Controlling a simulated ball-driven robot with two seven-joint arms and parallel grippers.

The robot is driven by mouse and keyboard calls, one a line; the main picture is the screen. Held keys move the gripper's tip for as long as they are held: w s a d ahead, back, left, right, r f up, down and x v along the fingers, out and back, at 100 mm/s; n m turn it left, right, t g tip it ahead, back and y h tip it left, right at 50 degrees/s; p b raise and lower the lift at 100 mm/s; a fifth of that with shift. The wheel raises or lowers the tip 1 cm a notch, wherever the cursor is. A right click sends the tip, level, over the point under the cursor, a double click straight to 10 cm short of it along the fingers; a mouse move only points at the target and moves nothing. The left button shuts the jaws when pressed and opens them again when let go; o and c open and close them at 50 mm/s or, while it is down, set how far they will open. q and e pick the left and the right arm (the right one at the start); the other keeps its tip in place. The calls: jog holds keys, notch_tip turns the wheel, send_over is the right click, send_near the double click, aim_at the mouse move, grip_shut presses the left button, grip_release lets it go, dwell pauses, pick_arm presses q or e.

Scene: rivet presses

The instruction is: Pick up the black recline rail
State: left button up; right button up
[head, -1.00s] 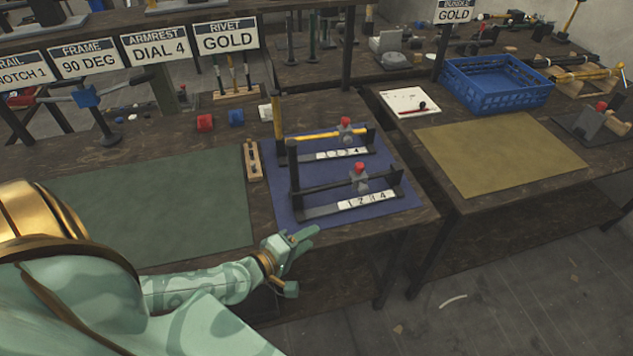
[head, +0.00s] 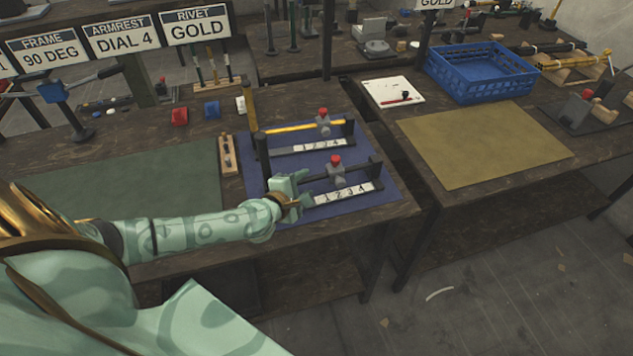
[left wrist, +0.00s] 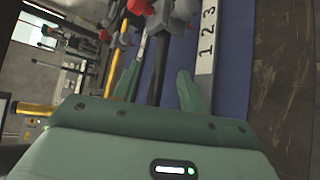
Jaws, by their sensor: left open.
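The black recline rail (head: 357,172) lies across the front fixture on the blue mat (head: 384,203), with a grey slider and red knob (head: 336,163) on it. My left gripper (head: 299,186) is open at the left part of this rail and hides some of it. In the left wrist view, the black rail (left wrist: 158,75) runs between the two spread fingers of my left gripper (left wrist: 160,86). I cannot tell whether they touch it. A white scale strip (head: 348,192) numbered 1 to 4 lies in front of the rail. My right gripper is not in view.
A yellow rail (head: 290,127) with its own red-knobbed slider sits just behind on the same mat. A dark upright post (head: 262,155) stands beside my gripper. A small wooden holder (head: 227,153) is to the left. The green mat (head: 130,185) is mostly bare.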

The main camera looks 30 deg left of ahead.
aim_at(308, 180)
pick_arm(q)
jog(key=b+x, duration=0.1)
jog(key=x, duration=0.3)
jog(key=shift+w+a+f, duration=0.1)
jog(key=shift+w+f, duration=0.05)
jog(key=shift+w, duration=0.05)
jog(key=shift+s, duration=0.1)
grip_shut()
jog(key=shift+r, duration=0.2)
